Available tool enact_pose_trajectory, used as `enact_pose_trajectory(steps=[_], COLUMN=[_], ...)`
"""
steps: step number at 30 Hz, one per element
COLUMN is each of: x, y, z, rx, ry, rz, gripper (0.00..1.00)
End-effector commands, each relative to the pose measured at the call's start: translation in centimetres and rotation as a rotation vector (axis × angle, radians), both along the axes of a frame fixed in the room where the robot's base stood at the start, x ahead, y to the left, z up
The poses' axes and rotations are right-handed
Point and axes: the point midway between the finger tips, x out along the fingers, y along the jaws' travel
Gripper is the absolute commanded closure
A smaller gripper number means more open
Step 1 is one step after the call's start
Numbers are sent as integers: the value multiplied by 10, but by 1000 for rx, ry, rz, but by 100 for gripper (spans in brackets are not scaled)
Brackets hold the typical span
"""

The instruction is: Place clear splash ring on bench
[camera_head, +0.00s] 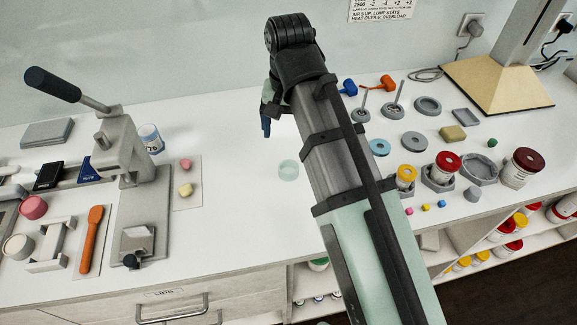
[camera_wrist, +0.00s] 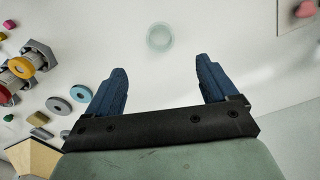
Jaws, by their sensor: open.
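The clear splash ring (camera_head: 288,169) is a pale, see-through greenish ring lying on the white bench (camera_head: 240,215), left of my arm in the head view. In the wrist view the ring (camera_wrist: 160,37) lies beyond my fingertips, roughly between them in line, with bare bench around it. My gripper (camera_wrist: 160,75) is open and empty, with two blue fingers apart. In the head view only part of the gripper (camera_head: 266,125) shows, above and behind the ring; the arm hides the rest.
A lever press (camera_head: 122,150) stands at the left, with an orange spatula (camera_head: 92,240) in front. Right of my arm are grey rings, jars such as a red-lidded jar (camera_head: 522,167), and a beige-based stand (camera_head: 497,82). The bench around the ring is clear.

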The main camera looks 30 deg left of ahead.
Motion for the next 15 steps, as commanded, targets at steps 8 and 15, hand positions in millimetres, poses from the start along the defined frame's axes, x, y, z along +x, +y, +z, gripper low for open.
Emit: enact_pose_trajectory(steps=[8, 15], x=[0, 1], y=[4, 2], z=[-11, -39], rx=[19, 6], ry=[-17, -7], rz=[176, 488], gripper=[14, 14])
